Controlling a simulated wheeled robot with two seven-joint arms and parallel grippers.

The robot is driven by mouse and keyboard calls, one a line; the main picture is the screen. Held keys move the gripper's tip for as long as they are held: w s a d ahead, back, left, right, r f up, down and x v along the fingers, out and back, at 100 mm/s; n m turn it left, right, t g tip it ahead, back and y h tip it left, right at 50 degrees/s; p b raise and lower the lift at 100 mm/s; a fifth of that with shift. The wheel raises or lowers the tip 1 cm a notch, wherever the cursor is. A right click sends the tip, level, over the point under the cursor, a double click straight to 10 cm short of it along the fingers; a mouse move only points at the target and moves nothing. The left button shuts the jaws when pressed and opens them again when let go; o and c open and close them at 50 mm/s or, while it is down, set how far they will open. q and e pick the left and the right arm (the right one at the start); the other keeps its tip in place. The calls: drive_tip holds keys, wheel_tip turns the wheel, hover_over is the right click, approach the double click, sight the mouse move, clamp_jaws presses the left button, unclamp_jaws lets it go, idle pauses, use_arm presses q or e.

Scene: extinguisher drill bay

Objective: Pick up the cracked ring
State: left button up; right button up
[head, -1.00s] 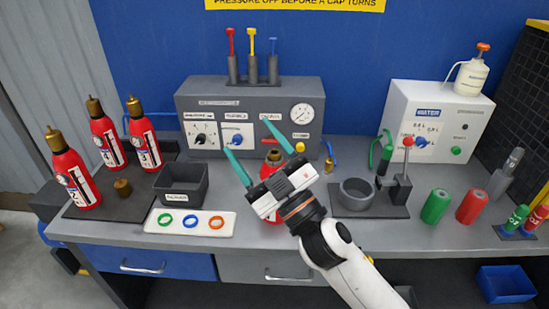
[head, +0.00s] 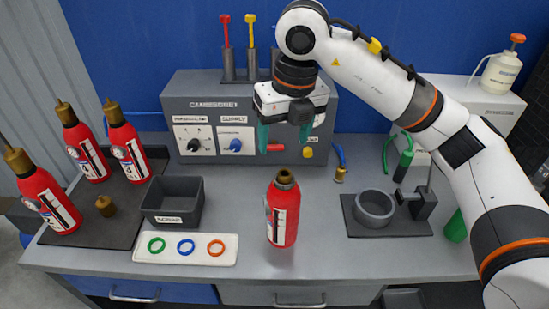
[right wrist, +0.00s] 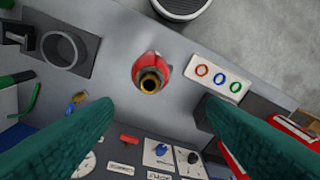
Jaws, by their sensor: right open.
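A red extinguisher (head: 283,215) stands upright and uncapped at the middle of the bench. In the right wrist view its open brass neck (right wrist: 150,82) faces the camera. Green (head: 156,246), blue (head: 186,247) and orange (head: 216,248) rings lie in a row on a white tray (head: 140,256). No crack shows on them at this size, and I cannot tell whether a ring sits on the neck. My right gripper (head: 284,138) is open and empty, pointing down above and behind the extinguisher. My left gripper is out of view.
A dark open bin (head: 172,215) stands behind the tray. Several red extinguishers (head: 46,200) and a brass cap (head: 105,206) are on a dark mat at left. A grey cup fixture (head: 374,207) is at right. A grey control panel (head: 200,105) stands behind.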

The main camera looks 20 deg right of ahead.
drive_tip(key=w+d, duration=0.1)
drive_tip(key=p, duration=0.2)
hover_over(285, 172)
drive_tip(key=s, duration=0.3)
drive_tip(key=shift+h, duration=0.3)
drive_tip(key=f, duration=0.5)
drive_tip(key=shift+w, duration=0.2)
drive_tip(key=f+p, duration=0.1)
drive_tip(key=f, duration=0.1)
drive_tip(key=w+f+p, duration=0.1)
drive_tip(key=f+p, duration=0.1)
drive_tip(key=f, duration=0.1)
drive_tip(key=shift+a+f, duration=0.15)
drive_tip(key=shift+f, duration=0.05)
drive_tip(key=shift+w+f, duration=0.15)
drive_tip(key=shift+f, duration=0.05)
drive_tip(key=shift+c, duration=0.2)
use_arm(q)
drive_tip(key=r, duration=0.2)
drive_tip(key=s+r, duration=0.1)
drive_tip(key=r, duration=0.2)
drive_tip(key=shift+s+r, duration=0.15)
use_arm(e)
drive_tip(key=c, duration=1)
